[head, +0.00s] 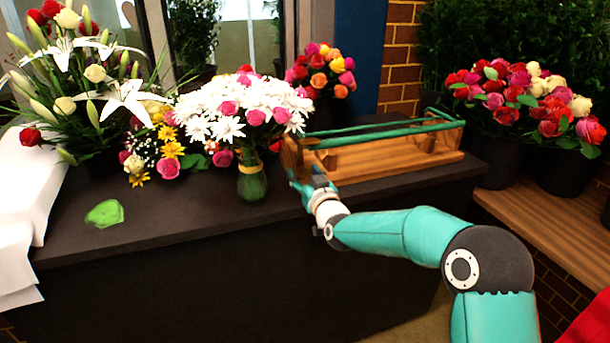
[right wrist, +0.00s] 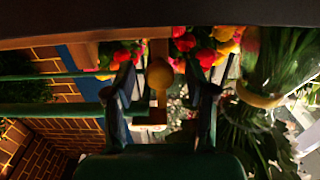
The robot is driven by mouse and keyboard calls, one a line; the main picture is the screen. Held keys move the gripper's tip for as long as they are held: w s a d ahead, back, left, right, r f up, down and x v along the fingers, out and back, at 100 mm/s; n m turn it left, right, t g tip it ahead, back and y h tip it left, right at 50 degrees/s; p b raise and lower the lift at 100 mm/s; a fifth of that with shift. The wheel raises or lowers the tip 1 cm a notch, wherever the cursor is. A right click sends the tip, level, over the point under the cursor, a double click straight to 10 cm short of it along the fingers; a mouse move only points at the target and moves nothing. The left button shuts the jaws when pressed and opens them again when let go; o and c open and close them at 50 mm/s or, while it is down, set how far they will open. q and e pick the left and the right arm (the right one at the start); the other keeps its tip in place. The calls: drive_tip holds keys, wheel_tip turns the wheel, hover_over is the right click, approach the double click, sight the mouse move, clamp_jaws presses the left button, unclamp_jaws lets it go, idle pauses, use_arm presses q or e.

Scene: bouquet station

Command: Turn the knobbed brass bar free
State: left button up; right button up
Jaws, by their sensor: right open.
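My right gripper (right wrist: 161,95) is open, with one finger on each side of the knob and a visible gap to both. I cannot tell how deep the knob sits between the fingertips. In the head view my right gripper (head: 301,168) is at the left end of a wooden box with teal rails (head: 395,160), and it largely hides the bar there. My left gripper is not in view.
A green vase (head: 251,184) of white and pink flowers stands close left of my right gripper. The dark counter (head: 180,220) is clear at its front, apart from a flat green piece (head: 104,213). Flower buckets (head: 495,172) stand at the right.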

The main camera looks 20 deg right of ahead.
clamp_jaws()
